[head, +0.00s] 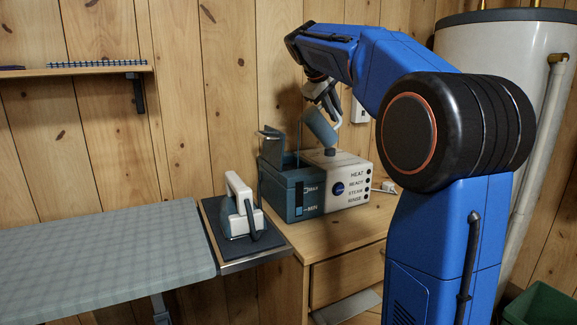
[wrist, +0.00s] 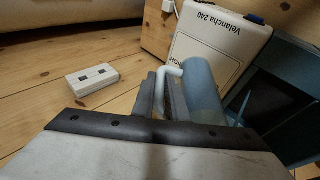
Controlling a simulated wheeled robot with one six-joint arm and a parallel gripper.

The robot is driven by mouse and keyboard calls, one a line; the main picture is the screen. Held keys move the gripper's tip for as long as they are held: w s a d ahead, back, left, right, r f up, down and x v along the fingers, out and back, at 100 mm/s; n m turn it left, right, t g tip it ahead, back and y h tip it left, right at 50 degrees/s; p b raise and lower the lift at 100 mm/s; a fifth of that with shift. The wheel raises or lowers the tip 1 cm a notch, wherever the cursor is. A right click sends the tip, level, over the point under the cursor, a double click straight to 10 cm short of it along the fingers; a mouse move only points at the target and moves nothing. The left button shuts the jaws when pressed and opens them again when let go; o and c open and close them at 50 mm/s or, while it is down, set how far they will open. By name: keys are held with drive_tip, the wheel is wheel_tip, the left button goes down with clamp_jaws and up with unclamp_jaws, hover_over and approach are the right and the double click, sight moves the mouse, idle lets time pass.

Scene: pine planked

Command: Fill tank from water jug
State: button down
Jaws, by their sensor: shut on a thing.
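The water jug (head: 319,128), a blue cylinder, is tilted above the steam station in the head view. My gripper (head: 322,92) is shut on its pale handle. In the wrist view my gripper (wrist: 160,95) closes around the handle (wrist: 171,76) beside the jug body (wrist: 203,92). The blue tank (head: 283,197), with MAX and MIN marks, forms the left part of the station. Its flap-like lid (head: 270,144) stands up. In the wrist view the dark tank opening (wrist: 270,108) is right of the jug. I cannot tell the water level or whether water flows.
The white station body (head: 345,182) adjoins the tank on a wooden cabinet (head: 345,277). An iron (head: 240,208) stands on a dark rest at the end of the ironing board (head: 100,250). A white water heater (head: 490,60) stands behind my arm. A white socket block (wrist: 96,79) lies beyond the gripper.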

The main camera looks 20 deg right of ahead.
sight(319, 107)
drive_tip(key=shift+a+r+n+h+p, duration=0.15)
drive_tip(key=shift+a+h+p, duration=0.2)
drive_tip(key=shift+h, duration=0.35)
drive_tip(key=shift+a+r+n+h+p, duration=0.15)
drive_tip(key=shift+a+h+p, duration=0.2)
drive_tip(key=shift+h, duration=0.35)
idle(0.8)
drive_tip(key=shift+w+a+f+n+h+p, duration=0.1)
drive_tip(key=shift+a+n+h+p, duration=0.1)
drive_tip(key=shift+a+h, duration=0.45)
drive_tip(key=shift+w+a+f+n+h+p, duration=0.15)
drive_tip(key=shift+a+h, duration=0.25)
drive_tip(key=shift+h, duration=0.45)
idle(0.9)
drive_tip(key=shift+a+r+h, duration=0.4)
drive_tip(key=shift+a, duration=0.15)
drive_tip(key=shift+w+a+r+n, duration=0.1)
drive_tip(key=shift+a+n, duration=0.15)
drive_tip(key=shift+a, duration=0.05)
drive_tip(key=shift+a, duration=0.1)
